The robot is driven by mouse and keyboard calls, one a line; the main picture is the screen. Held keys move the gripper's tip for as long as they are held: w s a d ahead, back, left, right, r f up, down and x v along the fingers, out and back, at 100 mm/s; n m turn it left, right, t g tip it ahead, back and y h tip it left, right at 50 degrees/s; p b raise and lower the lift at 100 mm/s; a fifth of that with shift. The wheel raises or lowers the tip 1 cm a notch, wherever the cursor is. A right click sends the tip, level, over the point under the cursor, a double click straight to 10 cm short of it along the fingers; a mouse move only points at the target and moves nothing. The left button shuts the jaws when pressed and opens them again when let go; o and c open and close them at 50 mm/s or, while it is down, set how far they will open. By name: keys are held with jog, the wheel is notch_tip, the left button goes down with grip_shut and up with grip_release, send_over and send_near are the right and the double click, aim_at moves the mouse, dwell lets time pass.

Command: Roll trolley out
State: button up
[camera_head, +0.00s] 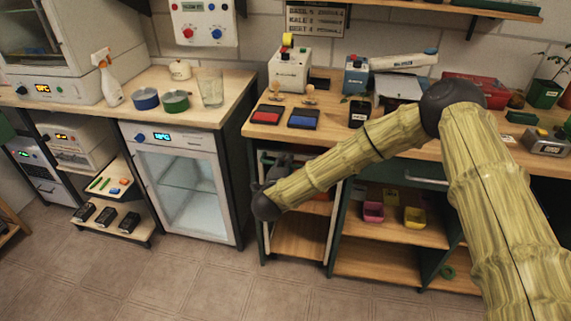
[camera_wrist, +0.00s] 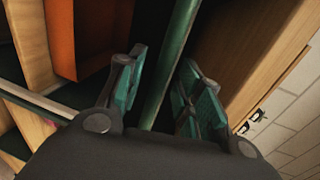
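The trolley (camera_head: 300,238) stands in the bay under the wooden counter, with a pale frame and wooden shelves. My arm reaches across in front of it and hides part of its top. My gripper (camera_head: 278,168) is at the trolley's upper left front. In the wrist view my gripper (camera_wrist: 158,90) has its two teal-padded fingers apart, one on each side of a green bar (camera_wrist: 175,55), which looks like the trolley's handle. A gap shows between the bar and the finger pads. The bar's lower end is hidden behind my gripper's body.
An orange object (camera_wrist: 75,38) is beside the bar in the wrist view. A glass-door cabinet (camera_head: 185,185) stands left of the trolley, and open shelves with pink and yellow bins (camera_head: 414,217) stand right. The tiled floor (camera_head: 200,285) in front is clear.

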jog(key=shift+w+d+f, duration=0.1)
jog(key=shift+w, duration=0.45)
grip_shut()
jog(key=shift+s+f, duration=0.1)
